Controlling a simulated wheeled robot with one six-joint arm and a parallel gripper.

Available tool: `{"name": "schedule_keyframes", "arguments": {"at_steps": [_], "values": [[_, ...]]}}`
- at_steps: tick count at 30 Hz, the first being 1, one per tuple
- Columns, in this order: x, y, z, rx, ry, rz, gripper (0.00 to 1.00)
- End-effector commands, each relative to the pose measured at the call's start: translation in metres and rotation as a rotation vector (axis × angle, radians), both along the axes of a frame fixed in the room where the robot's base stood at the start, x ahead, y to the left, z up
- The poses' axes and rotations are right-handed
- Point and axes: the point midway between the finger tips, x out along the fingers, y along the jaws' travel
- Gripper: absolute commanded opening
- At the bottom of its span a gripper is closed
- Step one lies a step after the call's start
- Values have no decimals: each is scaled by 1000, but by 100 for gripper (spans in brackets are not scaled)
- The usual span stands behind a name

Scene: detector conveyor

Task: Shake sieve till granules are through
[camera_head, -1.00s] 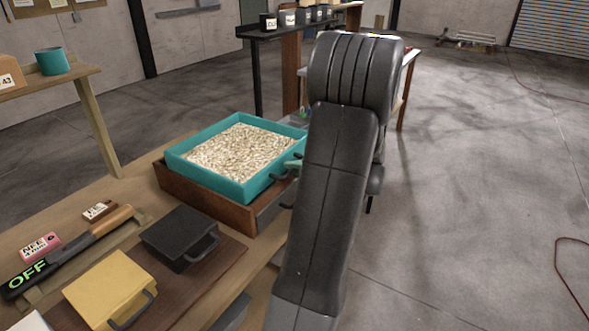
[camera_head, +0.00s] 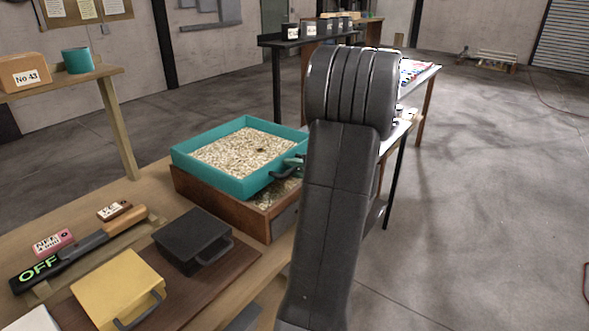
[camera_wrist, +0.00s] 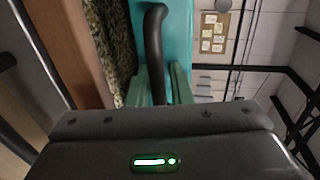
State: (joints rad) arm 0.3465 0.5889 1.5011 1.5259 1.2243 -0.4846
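The teal sieve (camera_head: 240,176) is a square tray holding a layer of pale granules (camera_head: 243,151), with a small dark spot in the layer. It sits over a brown wooden box (camera_head: 222,205), offset to the back left. Granules (camera_head: 287,190) show inside the box at its uncovered right side. My gripper (camera_head: 298,162) is at the sieve's right side, partly hidden by my arm. In the wrist view, my gripper's green fingers (camera_wrist: 160,78) flank the sieve's black handle (camera_wrist: 154,40) and appear shut on it. The teal sieve wall (camera_wrist: 178,35) stands beside the handle.
A black lidded box (camera_head: 190,235) and a yellow one (camera_head: 115,288) with handles stand on a brown board in front. A lever with an OFF label (camera_head: 38,268) lies at left. A shelf (camera_head: 100,75) holds a carton and teal cup. Open floor lies at right.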

Motion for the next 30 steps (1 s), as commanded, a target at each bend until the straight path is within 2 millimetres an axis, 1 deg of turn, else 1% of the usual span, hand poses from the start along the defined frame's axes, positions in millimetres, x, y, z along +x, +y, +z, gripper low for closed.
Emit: {"name": "schedule_keyframes", "arguments": {"at_steps": [5, 8, 11, 21, 27, 30], "values": [[-1, -1, 0, 0, 0, 1, 19], [-5, -6, 1, -1, -1, 0, 19], [-13, -19, 3, -2, -1, -3, 19], [-57, -79, 19, 0, -1, -4, 19], [-74, -102, 26, 1, -1, -2, 19], [-78, -107, 27, -1, -1, 0, 19]]}}
